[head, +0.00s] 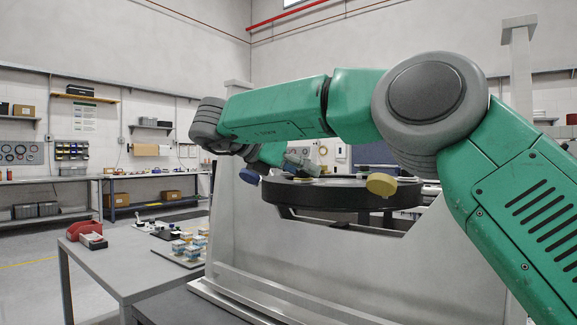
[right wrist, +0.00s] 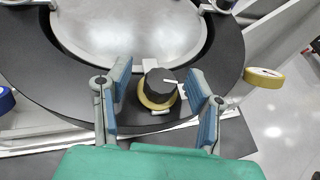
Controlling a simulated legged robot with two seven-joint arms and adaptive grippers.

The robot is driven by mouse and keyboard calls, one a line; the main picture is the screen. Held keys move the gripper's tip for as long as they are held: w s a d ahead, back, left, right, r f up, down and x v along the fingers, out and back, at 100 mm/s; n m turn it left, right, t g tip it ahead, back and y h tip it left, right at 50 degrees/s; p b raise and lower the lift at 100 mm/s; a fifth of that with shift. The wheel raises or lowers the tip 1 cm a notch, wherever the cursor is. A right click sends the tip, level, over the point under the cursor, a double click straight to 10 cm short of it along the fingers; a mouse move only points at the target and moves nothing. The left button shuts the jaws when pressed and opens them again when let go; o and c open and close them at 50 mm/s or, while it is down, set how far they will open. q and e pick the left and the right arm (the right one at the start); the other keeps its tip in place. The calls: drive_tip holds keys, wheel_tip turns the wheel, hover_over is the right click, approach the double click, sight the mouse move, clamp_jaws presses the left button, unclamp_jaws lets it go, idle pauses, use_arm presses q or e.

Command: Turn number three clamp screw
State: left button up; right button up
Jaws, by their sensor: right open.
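A clamp screw with a black knob top, a white pointer line and a gold base (right wrist: 157,90) sits on the dark rim of the round mirror fixture (right wrist: 55,95). No number is legible on it. My right gripper (right wrist: 160,78) is open, with its blue-grey pads on either side of this knob and a gap showing on both sides. The mirror's grey disc (right wrist: 130,25) lies inside the rim. My left gripper is not in view.
A blue knob (head: 249,176) and a yellow knob (head: 381,184) stick out from the ring's sides. The ring sits in a pale grey upright frame (head: 350,255). A grey table (head: 125,270) with small parts stands to the left.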

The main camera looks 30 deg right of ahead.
drive_tip(key=w+v, duration=0.1)
drive_tip(key=v, duration=1)
drive_tip(key=shift+s+a, duration=0.35)
drive_tip(key=shift+a, duration=0.05)
